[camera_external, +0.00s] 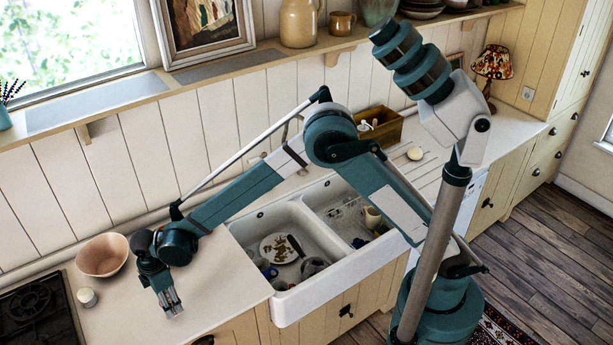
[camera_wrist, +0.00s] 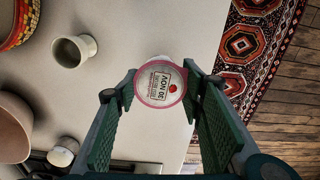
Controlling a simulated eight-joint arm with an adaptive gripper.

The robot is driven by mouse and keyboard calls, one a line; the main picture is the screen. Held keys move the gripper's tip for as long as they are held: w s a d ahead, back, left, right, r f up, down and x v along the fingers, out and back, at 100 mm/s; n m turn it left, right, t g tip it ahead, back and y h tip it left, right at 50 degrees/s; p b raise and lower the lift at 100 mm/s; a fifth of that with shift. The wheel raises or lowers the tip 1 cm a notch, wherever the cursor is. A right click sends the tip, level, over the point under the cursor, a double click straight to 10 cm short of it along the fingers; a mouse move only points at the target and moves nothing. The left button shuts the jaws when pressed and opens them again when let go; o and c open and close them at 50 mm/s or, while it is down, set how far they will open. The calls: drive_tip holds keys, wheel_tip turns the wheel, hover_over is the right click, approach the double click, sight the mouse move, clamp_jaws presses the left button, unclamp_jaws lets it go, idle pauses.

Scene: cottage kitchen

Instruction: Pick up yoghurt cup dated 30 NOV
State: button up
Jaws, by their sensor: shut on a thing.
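The yoghurt cup (camera_wrist: 159,84) has a pale lid with a pink rim, a red dot and the stamp 30 NOV, seen from above in the wrist view. My gripper (camera_wrist: 162,86) is shut on it, with one green ridged finger on each side. In the external view my gripper (camera_external: 172,308) points down over the front of the worktop left of the sink. The cup is hard to make out there. I cannot tell whether it touches the worktop.
A pink bowl (camera_external: 103,255) and a small white pot (camera_external: 87,297) stand to the left, near the black hob (camera_external: 35,310). A pale mug (camera_wrist: 75,48) and a patterned bowl (camera_wrist: 20,22) show in the wrist view. The sink (camera_external: 290,240) holds dishes.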

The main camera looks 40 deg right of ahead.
drive_tip(key=shift+r, duration=3.35)
